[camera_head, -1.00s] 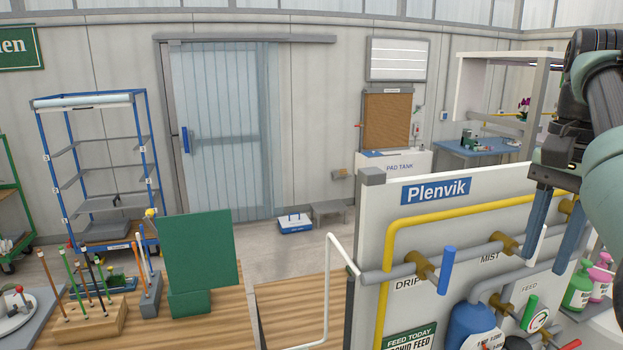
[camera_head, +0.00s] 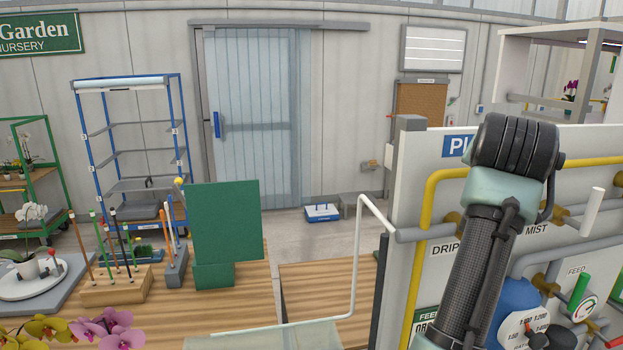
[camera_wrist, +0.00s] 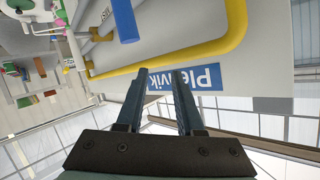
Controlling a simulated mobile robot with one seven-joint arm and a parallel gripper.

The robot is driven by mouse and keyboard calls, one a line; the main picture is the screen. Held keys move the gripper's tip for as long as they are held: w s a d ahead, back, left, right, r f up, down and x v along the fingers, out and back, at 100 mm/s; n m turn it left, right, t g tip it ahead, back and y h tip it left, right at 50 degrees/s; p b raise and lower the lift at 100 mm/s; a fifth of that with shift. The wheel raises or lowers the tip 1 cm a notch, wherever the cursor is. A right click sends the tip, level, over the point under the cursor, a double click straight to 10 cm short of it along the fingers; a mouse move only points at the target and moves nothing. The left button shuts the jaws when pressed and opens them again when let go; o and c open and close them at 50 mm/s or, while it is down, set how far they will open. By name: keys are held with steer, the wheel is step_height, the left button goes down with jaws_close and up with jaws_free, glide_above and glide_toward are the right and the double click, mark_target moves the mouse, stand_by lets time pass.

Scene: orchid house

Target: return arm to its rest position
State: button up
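My arm rises in front of the pipe panel (camera_head: 400,160) in the head view, with a black joint at its top. It hides much of the panel's sign and the DRIP lever. My gripper (camera_wrist: 160,72) shows in the wrist view only. Its two blue fingers are apart with nothing between them, so it is open and empty. The blue Plenvik sign (camera_wrist: 212,78) and the yellow pipe (camera_wrist: 225,50) appear upside down beyond the fingertips. A blue lever (camera_wrist: 125,20) is further up in that view. The fingers appear clear of the panel.
The panel carries a white lever (camera_head: 592,208) at MIST and a green lever (camera_head: 580,290) at FEED. A white bent rail (camera_head: 357,250) stands just left of it. A green board (camera_head: 222,225) and a pen block (camera_head: 118,286) stand on the left bench. Orchids (camera_head: 105,330) are at lower left.

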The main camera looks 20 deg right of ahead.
steer(key=s+a+r+n+t+b, duration=0.1)
steer(key=a+r+n+t+b, duration=0.3)
steer(key=a, duration=0.7)
steer(key=s+a+r+n+t, duration=0.1)
steer(key=a+r+n+t, duration=0.1)
steer(key=a+t, duration=0.65)
steer(key=s+a+r+n+t+y+b, duration=0.1)
steer(key=s+a+y, duration=0.4)
steer(key=a, duration=0.5)
steer(key=s+a+r+n+t+y+b, duration=0.2)
steer(key=s+a+n+t+y, duration=0.2)
steer(key=s+a, duration=0.5)
steer(key=shift+a+r+n+y, duration=0.15)
steer(key=shift+a+n+y, duration=0.25)
steer(key=shift+a+n, duration=0.7)
